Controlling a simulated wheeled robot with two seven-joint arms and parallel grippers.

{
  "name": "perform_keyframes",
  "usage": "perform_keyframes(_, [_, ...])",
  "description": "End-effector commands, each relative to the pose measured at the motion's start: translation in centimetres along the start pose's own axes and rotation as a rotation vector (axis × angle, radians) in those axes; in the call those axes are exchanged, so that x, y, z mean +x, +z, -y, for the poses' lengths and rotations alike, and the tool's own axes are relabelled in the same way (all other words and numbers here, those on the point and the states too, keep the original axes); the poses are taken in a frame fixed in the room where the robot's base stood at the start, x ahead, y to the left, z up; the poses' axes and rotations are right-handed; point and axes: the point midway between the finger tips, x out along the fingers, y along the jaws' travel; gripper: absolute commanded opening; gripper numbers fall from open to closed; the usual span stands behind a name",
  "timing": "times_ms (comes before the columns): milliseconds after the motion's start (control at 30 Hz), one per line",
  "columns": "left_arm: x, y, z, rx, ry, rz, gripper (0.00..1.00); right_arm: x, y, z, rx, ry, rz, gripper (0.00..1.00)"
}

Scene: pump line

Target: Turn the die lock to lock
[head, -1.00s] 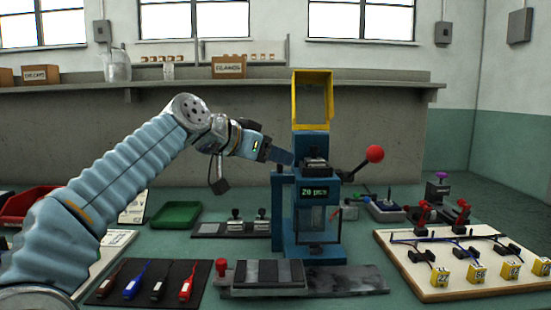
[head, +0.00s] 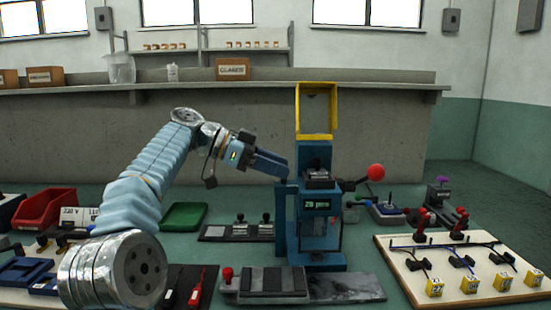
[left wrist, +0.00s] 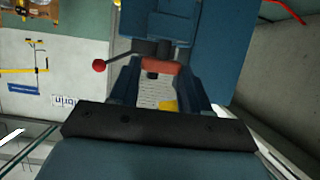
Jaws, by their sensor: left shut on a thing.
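The blue press (head: 316,240) stands mid-table, with a small lit display (head: 317,204) and a yellow frame (head: 316,139) on top. My left gripper (head: 284,167) is at the upper left side of the press. In the left wrist view, its fingers (left wrist: 158,82) close around a short reddish-brown piece (left wrist: 160,65), which looks like the die lock handle. A dark lever with a red ball (left wrist: 99,66) shows just beyond. In the head view the gripper hides the held piece, and its lock position cannot be told. My right gripper is not in view.
A red-ball lever (head: 376,172) sticks out right of the press. A wired board (head: 455,285) with yellow-tagged parts lies at the right. A grey vise-like fixture (head: 272,282) is in front. A green tray (head: 184,216) and red bin (head: 45,206) stand left.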

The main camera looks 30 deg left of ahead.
Motion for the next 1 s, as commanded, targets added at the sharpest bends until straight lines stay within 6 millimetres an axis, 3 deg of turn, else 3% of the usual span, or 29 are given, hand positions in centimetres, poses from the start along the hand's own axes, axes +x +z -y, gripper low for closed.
perform_keyframes(533, [0.06,0.22,0.05,0.006,0.022,0.005,0.16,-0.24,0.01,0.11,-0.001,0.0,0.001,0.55])
perform_keyframes(567, [0.06,0.22,0.05,0.006,0.022,0.005,0.51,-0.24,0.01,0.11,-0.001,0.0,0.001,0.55])
perform_keyframes(600, [0.06,0.2,0.05,0.006,0.022,0.004,0.57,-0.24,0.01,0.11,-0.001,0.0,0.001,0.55])
perform_keyframes(1000, [0.13,-0.19,-0.22,0.007,0.021,0.002,0.57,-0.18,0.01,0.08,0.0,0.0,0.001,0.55])
